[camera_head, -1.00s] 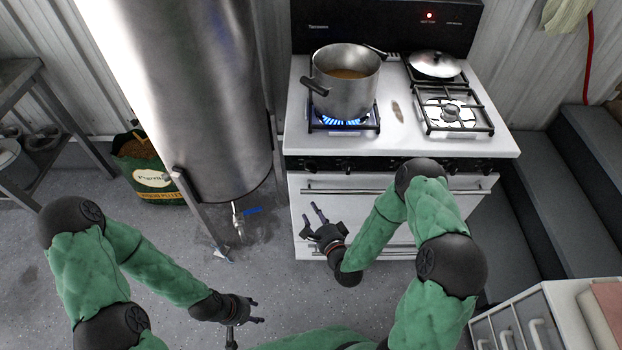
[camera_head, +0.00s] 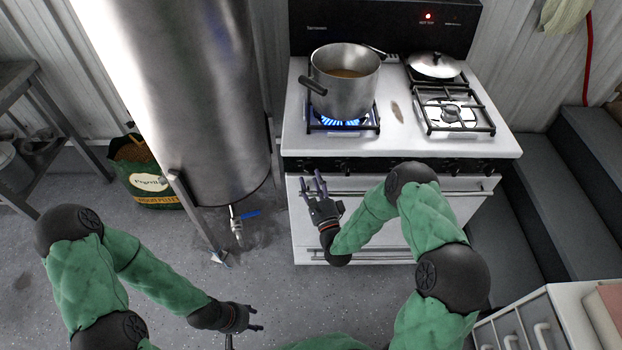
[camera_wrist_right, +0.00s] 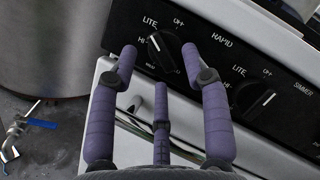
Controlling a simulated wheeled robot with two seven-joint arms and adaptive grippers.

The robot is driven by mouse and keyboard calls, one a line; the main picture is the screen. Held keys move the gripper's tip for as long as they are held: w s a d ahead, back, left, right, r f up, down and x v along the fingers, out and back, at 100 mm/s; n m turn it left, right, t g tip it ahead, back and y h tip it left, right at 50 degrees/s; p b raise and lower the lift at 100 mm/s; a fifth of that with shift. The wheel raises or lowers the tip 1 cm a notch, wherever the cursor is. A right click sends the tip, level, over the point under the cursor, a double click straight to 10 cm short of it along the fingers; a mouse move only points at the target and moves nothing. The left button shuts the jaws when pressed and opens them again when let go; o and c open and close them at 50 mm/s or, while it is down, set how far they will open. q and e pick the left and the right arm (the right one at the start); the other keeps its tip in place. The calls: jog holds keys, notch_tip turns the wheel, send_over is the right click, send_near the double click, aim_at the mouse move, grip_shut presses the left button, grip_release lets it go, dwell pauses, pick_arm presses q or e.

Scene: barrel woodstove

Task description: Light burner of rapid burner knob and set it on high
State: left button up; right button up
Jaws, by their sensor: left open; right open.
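The black control panel (camera_head: 400,165) runs along the stove's front. In the right wrist view, a round black knob (camera_wrist_right: 166,50) has the word RAPID to its upper right. Its white mark points to the upper left, towards the LITE and HI labels. My right gripper (camera_head: 312,182) is open in front of the panel's left end. It also shows in the wrist view (camera_wrist_right: 159,54), its fingers either side of the knob; contact cannot be told. A blue flame (camera_head: 345,122) burns under the pot (camera_head: 346,92). My left gripper (camera_head: 247,320) is open and empty, low over the floor.
A second knob (camera_wrist_right: 256,102), by SIMMER, sits to the right. A lidded pan (camera_head: 434,66) and an unlit front-right burner (camera_head: 450,112) share the stovetop. The tall metal barrel (camera_head: 190,100) stands left of the stove. A drawer unit (camera_head: 535,325) is at lower right.

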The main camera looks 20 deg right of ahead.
aim_at(310, 169)
jog(key=shift+x, duration=0.9)
jog(key=shift+r, duration=0.1)
grip_shut()
jog(key=shift+r+n, duration=0.1)
jog(key=shift+n, duration=0.2)
jog(key=n, duration=0.1)
jog(key=n+g, duration=0.1)
jog(key=n, duration=0.1)
jog(key=n+y+p, duration=0.1)
jog(key=shift+d+r+n+g, duration=0.2)
jog(key=shift+r+n+g, duration=0.1)
jog(key=shift+g, duration=0.1)
jog(key=shift+r+n+g+p, duration=0.1)
jog(key=shift+n+g+p, duration=0.6)
jog(key=shift+n, duration=1.2)
